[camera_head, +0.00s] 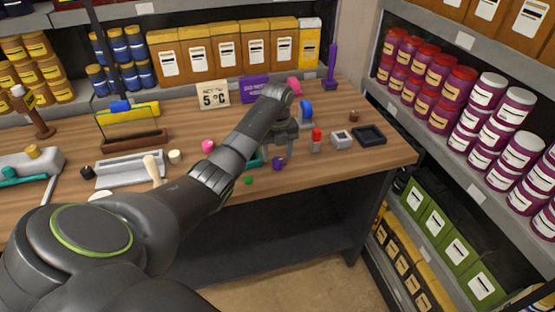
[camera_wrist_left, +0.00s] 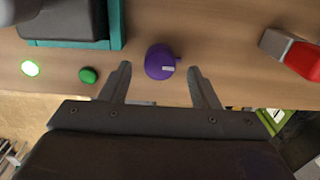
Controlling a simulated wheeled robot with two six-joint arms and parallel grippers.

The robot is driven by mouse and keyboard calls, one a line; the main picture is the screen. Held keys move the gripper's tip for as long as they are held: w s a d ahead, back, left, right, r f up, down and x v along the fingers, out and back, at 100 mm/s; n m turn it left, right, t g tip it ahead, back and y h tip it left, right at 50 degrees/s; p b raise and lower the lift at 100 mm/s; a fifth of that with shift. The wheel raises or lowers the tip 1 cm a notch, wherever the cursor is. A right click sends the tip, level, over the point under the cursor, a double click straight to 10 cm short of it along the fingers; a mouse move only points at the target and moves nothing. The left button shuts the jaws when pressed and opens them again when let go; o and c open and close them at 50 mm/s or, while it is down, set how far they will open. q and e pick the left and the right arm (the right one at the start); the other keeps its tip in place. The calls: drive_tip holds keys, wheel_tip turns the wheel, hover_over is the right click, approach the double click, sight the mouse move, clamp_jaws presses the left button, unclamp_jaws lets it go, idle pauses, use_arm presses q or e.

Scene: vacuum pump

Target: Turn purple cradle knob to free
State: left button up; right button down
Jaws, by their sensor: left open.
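The purple knob (camera_head: 279,164) sits near the front edge of the wooden table. My left gripper (camera_head: 282,148) is open above the knob in the head view. In the left wrist view the two fingertips (camera_wrist_left: 160,72) lie left and right of the knob, with a gap on each side. A teal-edged fixture with a grey body (camera_wrist_left: 113,42) stands left of the knob; my arm mostly hides it in the head view.
A green button (camera_wrist_left: 89,75) and a lit green lamp (camera_wrist_left: 31,68) are left of the knob. A red-topped grey part (camera_head: 316,140) stands to the right, with a grey block (camera_head: 341,139) and black tray (camera_head: 370,135) beyond. Stocked shelves (camera_head: 470,110) border the table.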

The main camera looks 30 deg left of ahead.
sight(277, 163)
use_arm(q)
drive_tip(key=shift+f, duration=1.45)
drive_tip(key=shift+c, duration=0.2)
drive_tip(key=c, duration=0.9)
